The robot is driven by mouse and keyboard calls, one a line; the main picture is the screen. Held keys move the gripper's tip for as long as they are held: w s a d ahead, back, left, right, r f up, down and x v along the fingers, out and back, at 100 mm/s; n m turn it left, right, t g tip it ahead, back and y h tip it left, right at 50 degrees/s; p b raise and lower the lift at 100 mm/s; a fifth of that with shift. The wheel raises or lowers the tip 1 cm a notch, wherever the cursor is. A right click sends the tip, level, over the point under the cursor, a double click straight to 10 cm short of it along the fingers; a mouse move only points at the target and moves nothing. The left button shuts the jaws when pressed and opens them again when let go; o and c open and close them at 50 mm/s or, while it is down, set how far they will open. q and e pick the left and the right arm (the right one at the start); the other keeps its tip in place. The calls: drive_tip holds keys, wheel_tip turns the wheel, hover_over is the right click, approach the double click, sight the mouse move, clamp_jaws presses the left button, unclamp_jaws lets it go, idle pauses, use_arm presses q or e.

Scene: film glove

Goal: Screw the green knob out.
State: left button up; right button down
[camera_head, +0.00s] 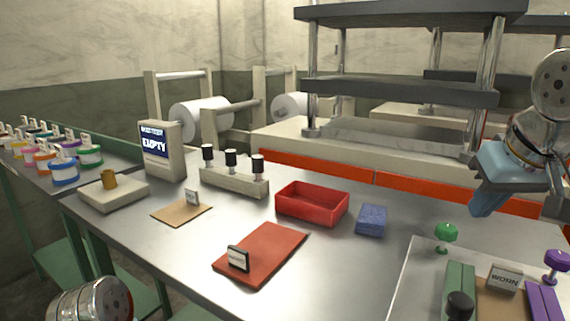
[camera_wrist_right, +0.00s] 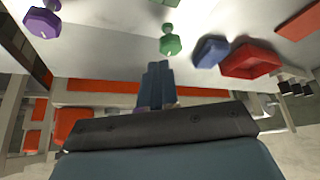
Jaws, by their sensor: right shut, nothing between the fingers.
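The green knob (camera_head: 446,232) stands upright on a thin stem at the back left of the pale board (camera_head: 411,275) at the right of the table. In the right wrist view the green knob (camera_wrist_right: 170,43) shows just beyond the fingertips. My right gripper (camera_head: 482,212) hangs above and to the right of the knob in the head view, its blue fingers pointing down. The fingers (camera_wrist_right: 157,66) are together and empty, apart from the knob. My left gripper is out of view; only a silver part of my left arm shows at the lower left.
A purple knob (camera_head: 557,261), green block (camera_head: 460,281), black knob (camera_head: 459,305) and small sign (camera_head: 504,279) are on or by the board. A blue block (camera_head: 371,220), red tray (camera_head: 312,211) and red mat (camera_head: 285,243) lie left. A press (camera_head: 400,90) stands behind.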

sight(445, 238)
drive_tip(key=f+n+y+b, duration=0.1)
drive_tip(key=f+n, duration=0.1)
drive_tip(key=f+n+y+b, duration=0.1)
drive_tip(key=f+n, duration=0.1)
drive_tip(key=f+n+y+b, duration=0.1)
drive_tip(key=f+n, duration=0.1)
drive_tip(key=shift+w+a+g, duration=0.3)
drive_tip(key=shift+a, duration=0.05)
idle(0.6)
drive_tip(key=shift+w, duration=0.1)
idle(0.4)
drive_tip(key=shift+d, duration=0.15)
